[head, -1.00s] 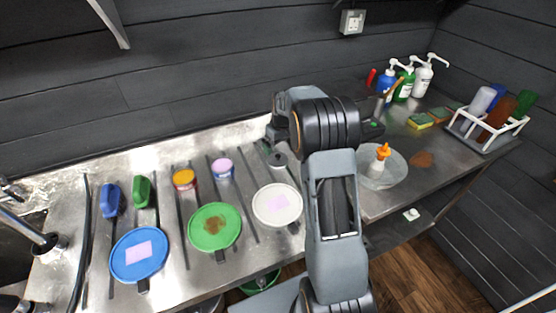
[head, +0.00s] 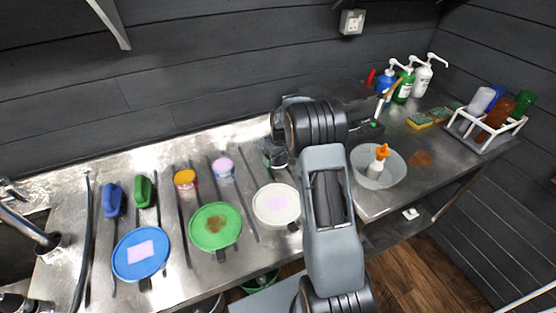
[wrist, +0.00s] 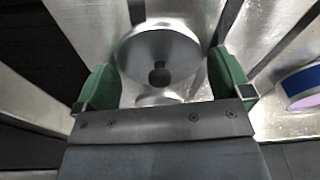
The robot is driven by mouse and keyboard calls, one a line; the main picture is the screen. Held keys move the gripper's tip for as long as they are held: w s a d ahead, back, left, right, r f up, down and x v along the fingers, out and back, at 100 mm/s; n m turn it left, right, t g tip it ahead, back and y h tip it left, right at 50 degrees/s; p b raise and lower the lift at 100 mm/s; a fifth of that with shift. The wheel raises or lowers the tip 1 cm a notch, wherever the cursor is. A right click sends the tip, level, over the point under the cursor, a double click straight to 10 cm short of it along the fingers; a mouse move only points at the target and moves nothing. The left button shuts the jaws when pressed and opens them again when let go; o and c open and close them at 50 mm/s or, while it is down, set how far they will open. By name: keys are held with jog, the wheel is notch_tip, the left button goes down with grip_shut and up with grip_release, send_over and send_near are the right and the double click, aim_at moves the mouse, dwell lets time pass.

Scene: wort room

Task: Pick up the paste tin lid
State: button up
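The paste tin lid (wrist: 160,52) is a round silver disc with a dark knob, seen in the wrist view. My gripper (wrist: 165,84) is open, with one green finger pad on each side of the knob and lower edge of the lid. Gaps show between pads and lid, and I see no contact. Another pale round shape, partly hidden by my gripper's bar, shows just below the knob. In the head view my gripper (head: 276,155) is down near the metal counter behind the white plate, and the lid is mostly hidden there.
On the counter, an orange-topped tin (head: 185,179) and a lilac-topped tin (head: 223,167) stand left of my gripper. Blue (head: 141,254), green (head: 215,226) and white (head: 277,204) round plates lie in front. A bowl (head: 378,167) with a bottle stands right of my arm.

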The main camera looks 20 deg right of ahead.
jog(key=c, duration=0.6)
jog(key=shift+r, duration=0.2)
